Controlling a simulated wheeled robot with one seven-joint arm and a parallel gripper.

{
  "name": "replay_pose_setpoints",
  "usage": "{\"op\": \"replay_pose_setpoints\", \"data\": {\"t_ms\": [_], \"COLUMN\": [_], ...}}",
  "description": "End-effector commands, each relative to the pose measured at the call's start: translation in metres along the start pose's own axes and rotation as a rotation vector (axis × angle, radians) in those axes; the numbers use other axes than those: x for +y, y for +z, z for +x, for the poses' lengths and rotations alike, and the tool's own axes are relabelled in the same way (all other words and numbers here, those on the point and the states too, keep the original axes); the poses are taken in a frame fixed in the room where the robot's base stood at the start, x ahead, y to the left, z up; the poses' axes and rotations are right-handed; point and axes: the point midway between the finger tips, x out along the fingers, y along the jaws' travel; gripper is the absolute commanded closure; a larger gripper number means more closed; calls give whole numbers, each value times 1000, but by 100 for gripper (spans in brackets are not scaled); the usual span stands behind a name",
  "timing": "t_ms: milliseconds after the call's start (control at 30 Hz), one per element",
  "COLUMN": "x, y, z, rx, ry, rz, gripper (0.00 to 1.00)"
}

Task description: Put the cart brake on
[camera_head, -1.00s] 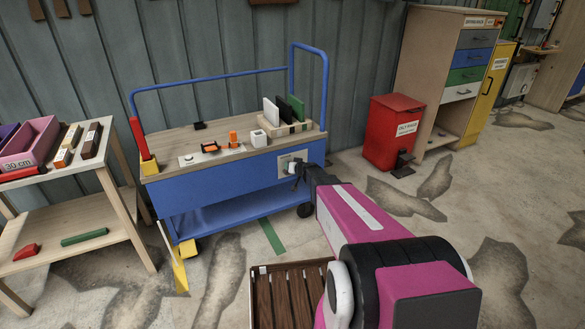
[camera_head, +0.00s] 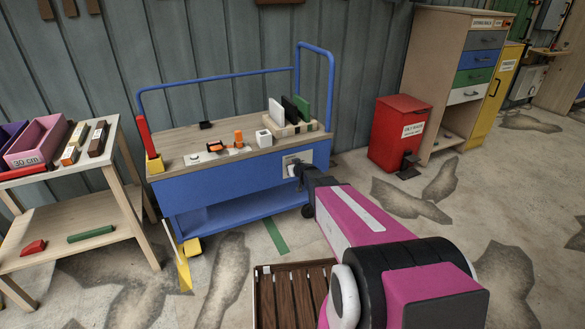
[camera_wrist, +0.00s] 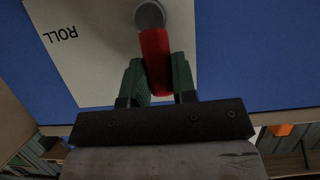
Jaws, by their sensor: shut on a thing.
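The blue cart (camera_head: 225,188) with a wooden top stands against the wall. A light plate (camera_head: 307,157) is on the right part of its front panel. The wrist view shows this plate (camera_wrist: 85,45) with the word "ROLL", upside down. A red brake lever (camera_wrist: 155,50) runs down from a grey round pivot (camera_wrist: 149,15). My gripper (camera_wrist: 158,80) is shut on the red lever, one green finger on each side. In the head view my gripper (camera_head: 298,171) is at the plate, and the lever is too small to make out.
Small parts and upright panels (camera_head: 290,110) are on the cart top. A wooden side table (camera_head: 85,170) with bins stands left. A red bin (camera_head: 398,135) and a drawer cabinet (camera_head: 465,80) stand right. A slatted brown crate (camera_head: 292,290) is on the floor below my arm.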

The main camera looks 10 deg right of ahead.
Motion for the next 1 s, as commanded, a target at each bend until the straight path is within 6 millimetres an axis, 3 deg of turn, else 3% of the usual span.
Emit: {"op": "replay_pose_setpoints", "data": {"t_ms": [133,167,200,233,667,1000], "x": [0,0,0,0,0,-2], "y": [1,1,1,1,0,0], "z": [-1,-1,-1,-1,-7,-59], "rx": [-2,-2,-2,-2,-1,-1], "ry": [0,0,0,0,0,1], "rz": [-6,-6,-5,-5,-2,-2], "gripper": [100,68,55,49,49,49]}}
